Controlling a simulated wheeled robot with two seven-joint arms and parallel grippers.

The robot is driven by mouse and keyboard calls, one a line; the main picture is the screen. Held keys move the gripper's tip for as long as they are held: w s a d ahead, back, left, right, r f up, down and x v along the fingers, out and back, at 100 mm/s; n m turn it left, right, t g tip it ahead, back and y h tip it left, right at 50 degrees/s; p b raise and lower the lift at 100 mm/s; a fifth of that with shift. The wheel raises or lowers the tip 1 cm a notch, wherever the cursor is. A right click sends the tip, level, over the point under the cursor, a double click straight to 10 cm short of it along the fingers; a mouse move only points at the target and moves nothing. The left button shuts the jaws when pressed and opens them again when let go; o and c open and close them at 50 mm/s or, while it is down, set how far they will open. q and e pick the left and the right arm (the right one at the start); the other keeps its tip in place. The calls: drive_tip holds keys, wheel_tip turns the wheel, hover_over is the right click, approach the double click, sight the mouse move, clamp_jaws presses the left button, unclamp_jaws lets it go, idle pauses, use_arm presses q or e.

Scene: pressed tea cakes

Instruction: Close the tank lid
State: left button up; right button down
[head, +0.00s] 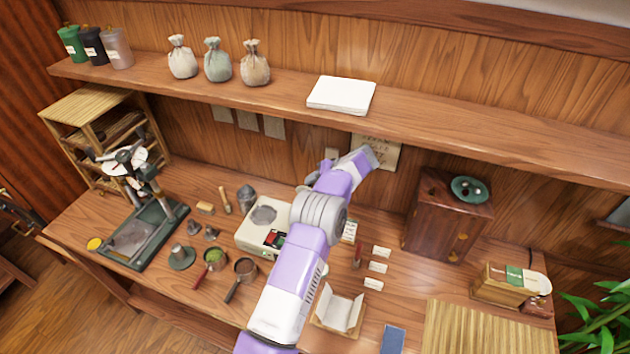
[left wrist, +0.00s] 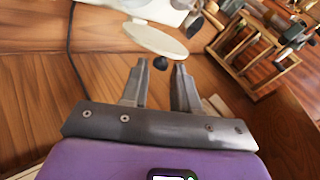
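In the left wrist view, a cream oval disc (left wrist: 155,41), which looks like the tank lid, stands tilted beside a pale appliance body (left wrist: 150,8). A small dark knob (left wrist: 160,62) shows just below the disc, in line with the gap between my fingertips; I cannot tell whether they touch it. My left gripper (left wrist: 160,67) is open with nothing gripped. In the head view, my left gripper (head: 370,156) is near the back wall. My arm partly hides the cream appliance (head: 250,237), and the lid cannot be made out there. My right gripper is out of view.
A long shelf (head: 430,120) overhangs the bench along the wall. A wooden cabinet (head: 445,220) stands right of my arm. A green press stand (head: 135,238), small cups and tools stand left. An open paper-lined box (head: 338,312) lies near the front.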

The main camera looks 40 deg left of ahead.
use_arm(q)
drive_tip(key=shift+s+a+f, duration=0.1)
drive_tip(key=shift+a+f, duration=0.2)
drive_tip(key=shift+c, duration=0.4)
clamp_jaws()
